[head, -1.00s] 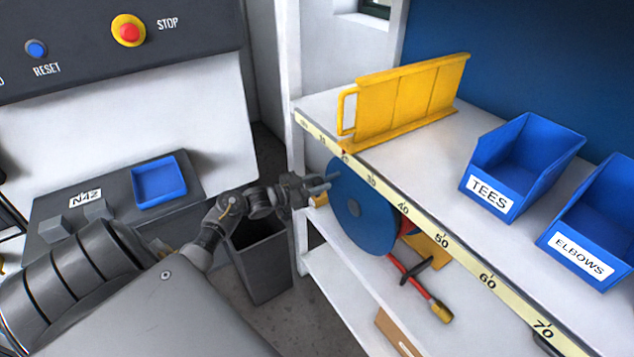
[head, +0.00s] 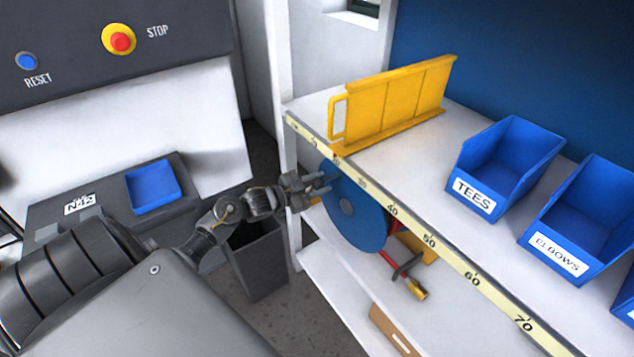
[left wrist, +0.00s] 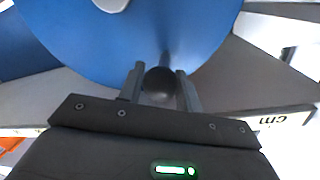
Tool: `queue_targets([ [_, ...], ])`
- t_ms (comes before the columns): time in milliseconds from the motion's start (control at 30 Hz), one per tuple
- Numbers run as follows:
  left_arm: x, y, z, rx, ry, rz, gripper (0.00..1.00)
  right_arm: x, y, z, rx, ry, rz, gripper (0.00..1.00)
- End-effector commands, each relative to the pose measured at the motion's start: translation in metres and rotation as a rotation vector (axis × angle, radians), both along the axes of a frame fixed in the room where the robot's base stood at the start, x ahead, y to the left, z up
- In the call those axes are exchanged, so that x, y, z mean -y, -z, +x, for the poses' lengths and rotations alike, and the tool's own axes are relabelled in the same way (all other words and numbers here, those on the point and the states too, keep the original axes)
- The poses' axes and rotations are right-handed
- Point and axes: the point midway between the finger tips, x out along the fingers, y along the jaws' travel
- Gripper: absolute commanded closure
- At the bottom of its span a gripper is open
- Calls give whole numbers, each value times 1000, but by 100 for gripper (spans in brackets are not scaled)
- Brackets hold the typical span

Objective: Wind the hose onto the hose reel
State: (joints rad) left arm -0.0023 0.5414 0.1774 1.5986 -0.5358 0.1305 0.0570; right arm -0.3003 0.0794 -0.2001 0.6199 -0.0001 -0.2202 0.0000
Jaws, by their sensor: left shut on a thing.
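The hose reel (head: 352,212) is a blue disc with a grey hub, mounted below the front edge of the shelf. Its blue face also fills the top of the left wrist view (left wrist: 130,45). The red hose (head: 387,259) hangs from the reel's lower right and ends in a brass-coloured nozzle (head: 417,290). My left gripper (head: 318,186) is at the reel's upper left rim. In the left wrist view the gripper (left wrist: 160,85) is shut on a dark round crank knob (left wrist: 160,82) in front of the disc. My right gripper is not in view.
The measuring-tape shelf edge (head: 428,240) runs just above the reel. A yellow rack (head: 395,105) and blue bins (head: 508,165) stand on the shelf. A dark waste bin (head: 258,262) is below my left forearm. A lower white shelf (head: 340,280) lies under the reel.

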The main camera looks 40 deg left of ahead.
Motion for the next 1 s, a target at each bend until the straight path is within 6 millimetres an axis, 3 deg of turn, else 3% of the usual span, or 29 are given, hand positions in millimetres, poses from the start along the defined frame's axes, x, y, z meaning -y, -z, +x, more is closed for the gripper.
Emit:
queue_targets([
  [300,3,1,-1,0,7,-6,100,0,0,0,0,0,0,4],
  [333,3,1,-1,0,7,-6,62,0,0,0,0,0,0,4],
  [467,3,1,-1,-1,6,-4,45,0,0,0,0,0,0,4],
  [767,1,1,-2,-2,3,-3,45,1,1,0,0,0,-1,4],
  [1000,-12,3,-32,-3,4,0,45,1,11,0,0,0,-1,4],
])
